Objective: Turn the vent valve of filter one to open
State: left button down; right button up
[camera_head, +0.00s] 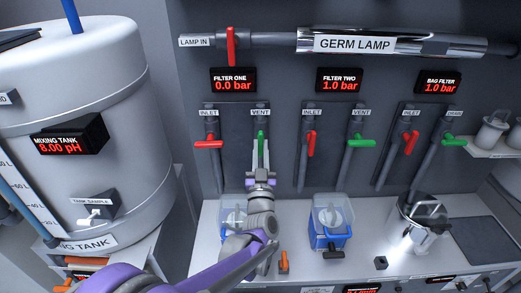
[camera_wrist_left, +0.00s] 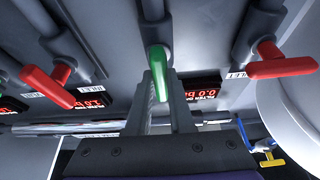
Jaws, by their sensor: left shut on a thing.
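The green vent handle of filter one (camera_head: 261,141) is on the grey panel under the VENT label. It lies roughly along its upright pipe. My left gripper (camera_head: 260,152) reaches up to it from below and is shut on it. In the left wrist view the green handle (camera_wrist_left: 158,72) sits between the two fingers of my left gripper (camera_wrist_left: 160,98). The fingers hide part of the handle in the head view. The filter one display (camera_head: 233,81) reads 0.0 bar. My right gripper is not in view.
Filter one's red inlet handle (camera_head: 208,144) lies crosswise to the left. Filter two's red inlet handle (camera_head: 311,144) hangs to the right, with its green vent handle (camera_head: 362,142) beyond. A blue-framed clear container (camera_head: 329,222) stands on the worktop. The white mixing tank (camera_head: 75,110) fills the left side.

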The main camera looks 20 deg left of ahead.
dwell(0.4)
pick_arm(q)
jog(key=c, duration=0.8)
grip_release()
jog(key=shift+s, duration=0.1)
jog(key=b+v, duration=0.1)
jog(key=v, duration=0.9)
jog(key=shift+s+f, duration=0.2)
jog(key=shift+s, duration=0.1)
jog(key=shift+r, duration=0.1)
